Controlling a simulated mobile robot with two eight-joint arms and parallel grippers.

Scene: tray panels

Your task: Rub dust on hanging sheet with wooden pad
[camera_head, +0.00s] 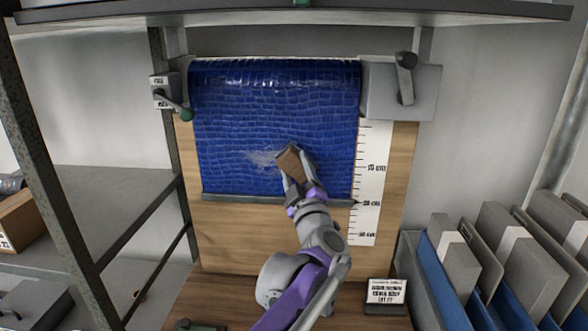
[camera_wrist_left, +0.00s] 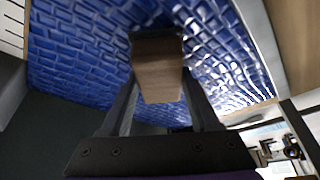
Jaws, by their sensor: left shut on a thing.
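The hanging sheet (camera_head: 235,110) is glossy blue with a crocodile-like pattern, hung in front of a wooden board. A pale dust patch (camera_head: 262,158) shows on its lower middle. My left gripper (camera_head: 300,178) is shut on the wooden pad (camera_head: 290,161), just right of the dust patch. In the left wrist view the wooden pad (camera_wrist_left: 158,75) sits between the two fingers (camera_wrist_left: 158,110), with its far end at the blue sheet (camera_wrist_left: 75,60). I cannot tell whether it touches the sheet. The pad and gripper may hide part of the dust. My right gripper is not in view.
A scale strip (camera_head: 370,185) runs down the sheet's right side, and a grey bar (camera_head: 240,199) lies along its bottom edge. Grey panels in a blue rack (camera_head: 455,262) stand at right; a metal shelf frame (camera_head: 45,160) is at left.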

